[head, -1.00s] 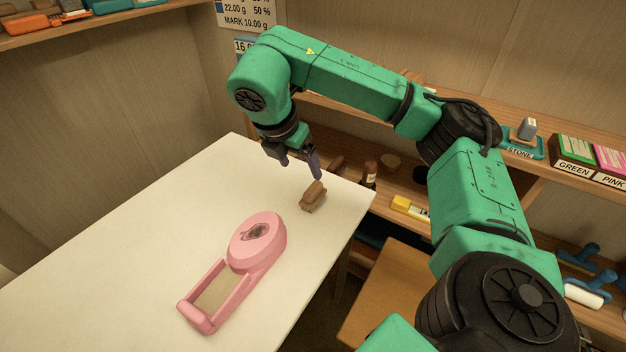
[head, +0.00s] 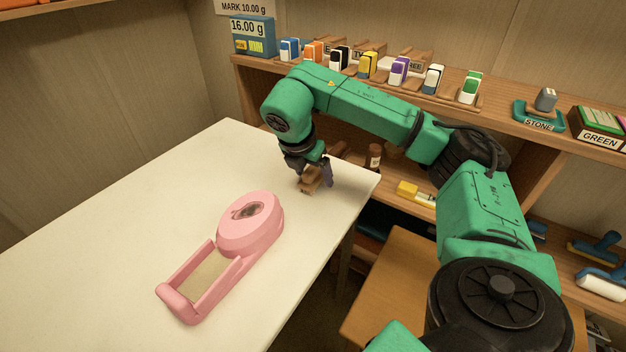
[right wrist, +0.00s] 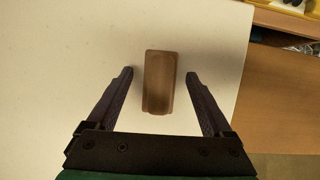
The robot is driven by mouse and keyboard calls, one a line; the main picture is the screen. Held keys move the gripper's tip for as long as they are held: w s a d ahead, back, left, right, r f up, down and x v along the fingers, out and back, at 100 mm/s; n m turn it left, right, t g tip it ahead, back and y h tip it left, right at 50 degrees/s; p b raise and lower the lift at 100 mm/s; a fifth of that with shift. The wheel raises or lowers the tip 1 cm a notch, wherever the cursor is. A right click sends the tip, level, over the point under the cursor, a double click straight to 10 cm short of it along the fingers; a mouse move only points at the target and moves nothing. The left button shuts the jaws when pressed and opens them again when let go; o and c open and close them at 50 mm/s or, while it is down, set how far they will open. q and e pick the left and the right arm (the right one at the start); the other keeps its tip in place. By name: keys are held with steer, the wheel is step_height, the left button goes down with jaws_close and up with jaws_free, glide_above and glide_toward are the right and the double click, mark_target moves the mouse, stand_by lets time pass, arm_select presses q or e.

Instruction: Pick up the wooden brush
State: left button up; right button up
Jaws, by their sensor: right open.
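The wooden brush (head: 311,181) is a small brown block lying on the white table (head: 130,210) near its far right corner. In the right wrist view the brush (right wrist: 160,82) lies upright in the picture, between and a little ahead of the fingertips. My right gripper (head: 315,180) is at the brush in the head view, its fingers on either side and partly hiding it. In the right wrist view the right gripper (right wrist: 158,76) is open, with a gap between each finger and the brush. My left gripper is not in view.
A pink scale-like device (head: 225,255) with a tray lies on the table nearer to me. Shelves (head: 490,125) behind hold colored blocks, a brown bottle (head: 374,156) and a stone in a teal holder (head: 540,112). The table's left part is clear.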

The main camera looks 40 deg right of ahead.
jaws_close()
steer(key=shift+r, duration=0.2)
step_height(320, 180, up, 7)
steer(key=shift+r+p, duration=0.2)
steer(key=shift+p, duration=1.05)
step_height(320, 180, up, 4)
steer(key=p, duration=0.3)
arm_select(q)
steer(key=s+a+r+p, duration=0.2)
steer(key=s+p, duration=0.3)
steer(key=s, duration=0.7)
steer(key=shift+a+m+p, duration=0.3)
arm_select(e)
step_height(320, 180, up, 8)
